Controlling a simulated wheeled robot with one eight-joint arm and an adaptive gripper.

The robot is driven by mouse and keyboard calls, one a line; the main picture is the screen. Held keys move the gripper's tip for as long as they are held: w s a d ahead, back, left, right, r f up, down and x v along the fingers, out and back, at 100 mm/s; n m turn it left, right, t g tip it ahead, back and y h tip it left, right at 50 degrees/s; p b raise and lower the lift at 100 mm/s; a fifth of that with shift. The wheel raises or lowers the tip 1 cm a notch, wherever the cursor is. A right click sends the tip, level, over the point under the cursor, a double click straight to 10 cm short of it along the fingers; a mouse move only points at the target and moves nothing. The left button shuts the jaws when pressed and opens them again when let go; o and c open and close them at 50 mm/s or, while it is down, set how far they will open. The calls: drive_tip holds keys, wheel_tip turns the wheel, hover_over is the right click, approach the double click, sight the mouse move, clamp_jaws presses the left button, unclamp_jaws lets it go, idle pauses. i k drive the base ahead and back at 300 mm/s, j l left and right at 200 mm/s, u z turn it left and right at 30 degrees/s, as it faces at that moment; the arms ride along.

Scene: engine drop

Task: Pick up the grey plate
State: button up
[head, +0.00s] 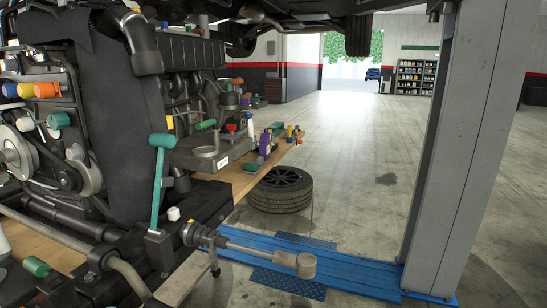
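No part of my gripper shows in the head view. A small round grey dish (205,152) sits on a grey, flat-topped block (196,160) beside the engine, at the middle left. It may be the grey plate, but I cannot tell for sure. Small bottles stand close behind it, and a teal-headed hammer (161,170) stands upright in front to the left.
A large dark engine (115,110) fills the left side. Small bottles and caps crowd a wooden board (262,165). A tyre (280,190) lies on the floor near a blue lift base (335,268). A grey lift post (465,140) stands right. Open floor lies between.

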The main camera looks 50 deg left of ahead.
sight(260, 161)
drive_tip(key=i+j+u, duration=0.1)
drive_tip(key=i+u, duration=0.2)
drive_tip(key=i, duration=0.3)
drive_tip(key=i+u, duration=0.3)
drive_tip(key=i, duration=0.3)
drive_tip(key=i+j+u, duration=0.15)
drive_tip(key=u, duration=0.35)
drive_tip(key=i+u, duration=0.7)
drive_tip(key=u, duration=0.25)
drive_tip(key=i+l+u, duration=0.2)
drive_tip(key=u, duration=0.3)
drive_tip(key=i, duration=0.05)
